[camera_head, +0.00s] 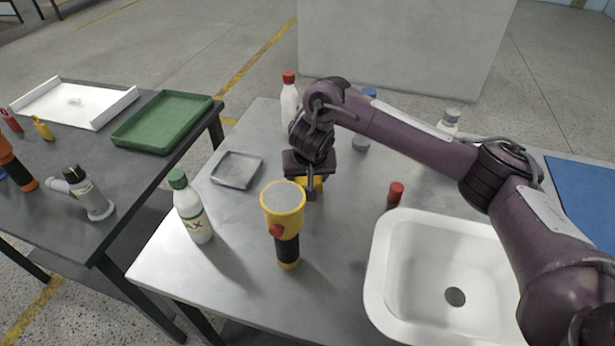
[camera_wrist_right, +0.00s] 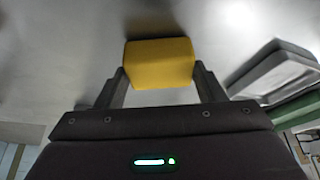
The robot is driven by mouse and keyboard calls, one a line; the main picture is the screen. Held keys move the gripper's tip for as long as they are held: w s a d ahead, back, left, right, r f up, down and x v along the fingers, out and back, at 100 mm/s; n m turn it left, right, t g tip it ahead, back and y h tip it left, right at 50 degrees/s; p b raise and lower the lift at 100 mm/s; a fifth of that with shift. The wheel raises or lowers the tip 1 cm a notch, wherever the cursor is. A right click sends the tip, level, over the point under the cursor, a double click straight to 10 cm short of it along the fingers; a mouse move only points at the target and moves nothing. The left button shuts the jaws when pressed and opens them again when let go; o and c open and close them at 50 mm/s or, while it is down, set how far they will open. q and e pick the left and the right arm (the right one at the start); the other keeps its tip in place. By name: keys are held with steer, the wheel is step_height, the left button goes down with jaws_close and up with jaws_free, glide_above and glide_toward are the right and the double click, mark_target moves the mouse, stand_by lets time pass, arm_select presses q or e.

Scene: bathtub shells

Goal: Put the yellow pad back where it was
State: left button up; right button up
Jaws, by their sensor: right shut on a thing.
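The yellow pad (camera_wrist_right: 160,63) is a small yellow block held between the two fingers of my right gripper (camera_wrist_right: 160,85) in the right wrist view. In the head view my right gripper (camera_head: 312,192) is low over the grey table, and part of the pad (camera_head: 314,183) shows under it. I cannot tell whether the pad touches the table. A shallow grey tray (camera_head: 237,170) lies to the left of the gripper; it also shows at the right in the right wrist view (camera_wrist_right: 275,76). My left gripper is not in view.
A yellow and black flashlight (camera_head: 287,245) stands just in front of the gripper. A green-capped bottle (camera_head: 193,210) stands left of it, a red-capped bottle (camera_head: 290,105) behind. A red cap (camera_head: 396,192) and white basin (camera_head: 385,285) are to the right. A second table holds a green tray (camera_head: 165,145).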

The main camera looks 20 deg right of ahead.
steer(key=shift+f, duration=0.1)
steer(key=o, duration=0.9)
steer(key=shift+o, duration=0.2)
steer(key=p+v, duration=0.7)
steer(key=v, duration=0.5)
steer(key=shift+p, duration=0.3)
